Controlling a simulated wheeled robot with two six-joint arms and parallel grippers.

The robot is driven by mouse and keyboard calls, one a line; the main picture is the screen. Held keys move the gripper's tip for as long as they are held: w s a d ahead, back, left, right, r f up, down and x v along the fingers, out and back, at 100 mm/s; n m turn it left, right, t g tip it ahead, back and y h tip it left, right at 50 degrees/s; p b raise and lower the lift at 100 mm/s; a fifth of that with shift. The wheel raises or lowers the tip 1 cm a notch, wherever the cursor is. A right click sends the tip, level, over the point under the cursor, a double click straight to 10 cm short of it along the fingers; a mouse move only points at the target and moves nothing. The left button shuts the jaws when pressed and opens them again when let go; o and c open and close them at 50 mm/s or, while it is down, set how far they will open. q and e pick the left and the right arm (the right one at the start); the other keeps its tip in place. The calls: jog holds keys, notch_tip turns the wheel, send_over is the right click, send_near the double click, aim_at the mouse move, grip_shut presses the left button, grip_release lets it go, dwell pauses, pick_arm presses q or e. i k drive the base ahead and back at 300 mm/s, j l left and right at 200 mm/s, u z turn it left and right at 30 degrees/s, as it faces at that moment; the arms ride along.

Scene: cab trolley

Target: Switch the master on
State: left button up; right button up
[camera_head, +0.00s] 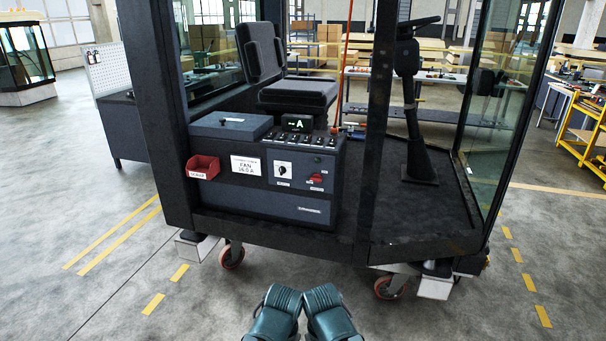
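A dark control box (265,205) stands on the cab floor at the left. Its front panel carries a black rotary knob on a white plate (283,168) and a red switch (317,178) to its right. Small labels by both are too small to read, so I cannot tell for sure which is the master. A small green spot (317,159) is above the red switch. Two teal parts of my arms show at the bottom centre, well short of the box; no gripper fingers are visible.
A red bin (203,167) hangs on the box's left, beside a white "FAN" card (246,166). A dark cab post (375,150) stands right of the box. A seat (290,90) is behind it, a steering column (413,110) further right. The floor in front is clear.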

aim_at(316, 177)
jog(key=i+z, duration=0.45)
jog(key=i, duration=0.6)
